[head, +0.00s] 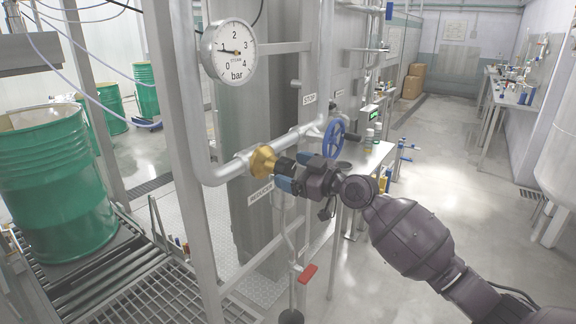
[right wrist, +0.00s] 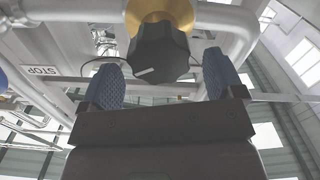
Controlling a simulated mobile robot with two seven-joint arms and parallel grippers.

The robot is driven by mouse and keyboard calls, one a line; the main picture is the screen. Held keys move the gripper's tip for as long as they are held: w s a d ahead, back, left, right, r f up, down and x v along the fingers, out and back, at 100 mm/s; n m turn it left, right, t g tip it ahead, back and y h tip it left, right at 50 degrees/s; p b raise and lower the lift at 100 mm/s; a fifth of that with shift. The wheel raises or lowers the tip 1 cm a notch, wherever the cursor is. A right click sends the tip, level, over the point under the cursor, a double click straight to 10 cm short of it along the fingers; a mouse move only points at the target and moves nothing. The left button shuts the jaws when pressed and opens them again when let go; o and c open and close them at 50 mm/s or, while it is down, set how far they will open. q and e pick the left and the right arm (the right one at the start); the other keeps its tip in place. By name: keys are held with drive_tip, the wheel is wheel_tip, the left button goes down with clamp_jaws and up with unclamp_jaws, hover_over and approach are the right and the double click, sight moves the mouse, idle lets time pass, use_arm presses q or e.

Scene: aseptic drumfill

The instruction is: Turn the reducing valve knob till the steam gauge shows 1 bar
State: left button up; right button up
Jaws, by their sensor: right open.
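The steam gauge (head: 229,51) is a round white dial marked in bar at the upper left of the head view. Its needle points left, close to where the 1 mark lies. The reducing valve has a brass body (head: 263,161) on the grey pipe, with a black knob (right wrist: 160,52) on its front. My right gripper (head: 283,176) is open at the knob. In the right wrist view its blue fingers (right wrist: 163,70) stand on either side of the knob, with gaps showing. The knob carries a white mark. My left gripper is not in view.
A blue handwheel (head: 333,138) on the pipe stands close by my right gripper, near a STOP label (head: 309,98). A red-handled lever (head: 307,273) hangs below.

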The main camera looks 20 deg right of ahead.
drive_tip(key=shift+x, duration=0.8)
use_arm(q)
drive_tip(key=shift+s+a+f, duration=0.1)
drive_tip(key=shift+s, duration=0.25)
use_arm(e)
drive_tip(key=shift+w+a, duration=0.1)
drive_tip(key=c, duration=0.9)
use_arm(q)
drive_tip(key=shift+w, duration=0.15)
use_arm(e)
drive_tip(key=shift+m, duration=1.5)
drive_tip(key=o, duration=0.9)
